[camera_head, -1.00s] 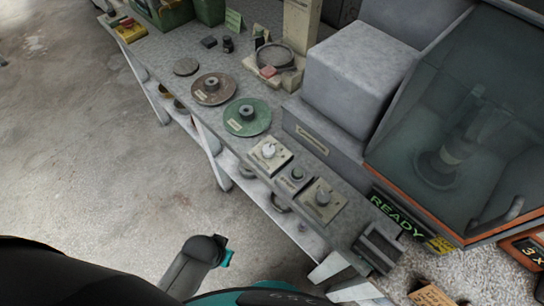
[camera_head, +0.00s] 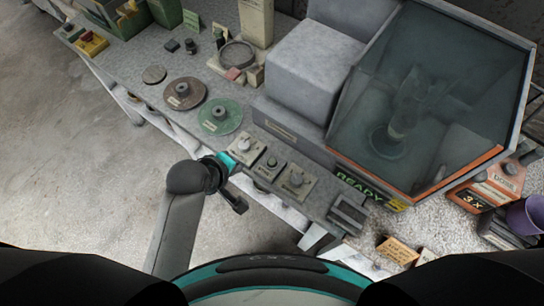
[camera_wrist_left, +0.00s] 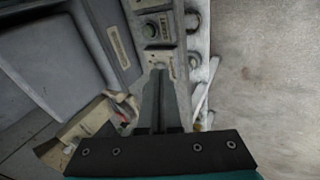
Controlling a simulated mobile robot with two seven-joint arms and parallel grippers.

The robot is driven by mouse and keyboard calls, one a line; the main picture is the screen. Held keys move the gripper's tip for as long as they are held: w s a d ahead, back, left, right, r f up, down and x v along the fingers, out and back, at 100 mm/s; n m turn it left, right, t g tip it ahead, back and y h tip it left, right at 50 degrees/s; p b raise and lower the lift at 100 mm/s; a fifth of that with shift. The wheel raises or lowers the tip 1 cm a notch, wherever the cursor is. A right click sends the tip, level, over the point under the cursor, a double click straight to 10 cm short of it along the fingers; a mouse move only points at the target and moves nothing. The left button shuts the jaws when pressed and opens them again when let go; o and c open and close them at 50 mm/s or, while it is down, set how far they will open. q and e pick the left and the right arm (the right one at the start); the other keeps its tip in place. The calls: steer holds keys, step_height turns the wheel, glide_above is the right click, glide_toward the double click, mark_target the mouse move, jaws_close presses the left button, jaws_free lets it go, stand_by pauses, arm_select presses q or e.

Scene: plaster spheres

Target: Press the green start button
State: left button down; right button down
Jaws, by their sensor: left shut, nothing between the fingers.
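The start button is a dark, greenish round button (camera_head: 271,162) on the middle of three small panels along the bench's front edge. In the left wrist view the button (camera_wrist_left: 150,30) sits beside a label reading START, beyond my fingertips. My left gripper (camera_head: 239,206) shows before the bench's front edge, left of and below the button in the head view, apart from it. In the left wrist view its fingers (camera_wrist_left: 158,72) are together and empty, with their tips over the neighbouring knob panel (camera_wrist_left: 160,58). My right gripper is not in view.
The panel with a white knob (camera_head: 244,145) and another knob panel (camera_head: 297,180) flank the button. Green (camera_head: 220,116) and brown (camera_head: 185,94) discs lie farther left. A grey machine with a glass hood (camera_head: 430,90) stands behind, with a READY sign (camera_head: 358,186).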

arm_select(q)
steer(key=w+d+f+n+t+h, duration=0.1)
steer(key=w+d+f+n+t, duration=0.1)
steer(key=w+d+n, duration=0.5)
steer(key=w+n, duration=0.1)
steer(key=n, duration=0.3)
steer(key=shift+d+h, duration=0.3)
steer(key=shift+h, duration=0.1)
steer(key=b, duration=0.6)
glide_above(270, 163)
step_height(270, 163, down, 8)
steer(key=shift+s+a+f, duration=0.1)
steer(key=shift+f+b, duration=0.3)
steer(key=shift+b, duration=0.05)
stand_by(1.2)
steer(key=shift+f, duration=0.4)
